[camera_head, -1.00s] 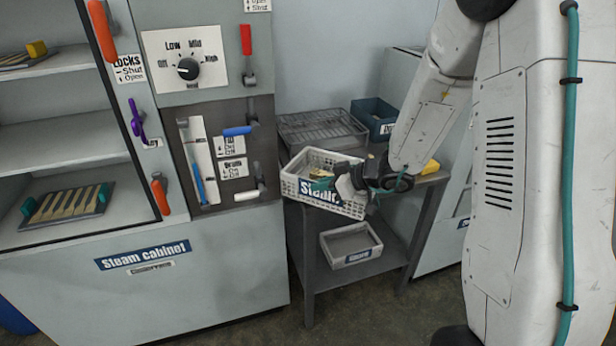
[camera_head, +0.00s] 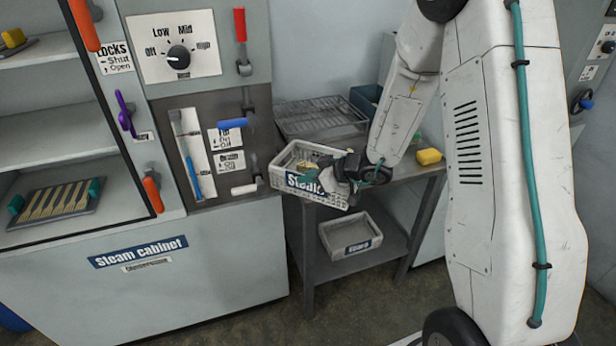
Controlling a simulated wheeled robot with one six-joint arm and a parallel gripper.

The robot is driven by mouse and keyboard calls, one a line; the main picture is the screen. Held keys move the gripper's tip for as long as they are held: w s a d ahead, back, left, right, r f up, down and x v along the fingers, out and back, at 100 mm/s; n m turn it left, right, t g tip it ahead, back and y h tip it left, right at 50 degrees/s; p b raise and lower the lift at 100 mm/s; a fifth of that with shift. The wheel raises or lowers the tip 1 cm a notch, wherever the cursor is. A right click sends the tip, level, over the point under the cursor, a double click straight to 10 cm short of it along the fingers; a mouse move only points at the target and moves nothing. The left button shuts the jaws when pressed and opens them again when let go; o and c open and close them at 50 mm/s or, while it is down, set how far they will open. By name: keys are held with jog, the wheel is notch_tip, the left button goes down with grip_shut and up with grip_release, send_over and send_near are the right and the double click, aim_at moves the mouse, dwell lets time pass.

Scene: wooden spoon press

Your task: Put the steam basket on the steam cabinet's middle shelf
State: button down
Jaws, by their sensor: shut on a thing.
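The steam basket (camera_head: 283,180) is a white slatted crate with a blue "Steam" label. My gripper (camera_head: 338,178) is shut on its right side. The basket looks tilted, its left end over the stand's left edge; I cannot tell whether it still touches the stand. A yellowish piece shows inside it. The steam cabinet (camera_head: 200,262) stands open at left. Its middle shelf (camera_head: 60,138) looks bare in the visible part. The shelf below holds a dark tray (camera_head: 90,207) of wooden strips with teal ends. The upper shelf holds a yellow block (camera_head: 13,38).
The grey stand (camera_head: 400,190) carries a wire rack (camera_head: 318,112), a dark blue bin (camera_head: 364,98) and a yellow block (camera_head: 429,156). A grey-white tray (camera_head: 350,236) sits on its lower shelf. Cabinet levers, including an orange handle (camera_head: 153,194) and a purple handle (camera_head: 126,114), stick out beside the opening.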

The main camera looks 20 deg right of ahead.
jog(key=shift+f, duration=0.1)
jog(key=c, duration=1.6)
grip_release()
jog(key=shift+o, duration=0.2)
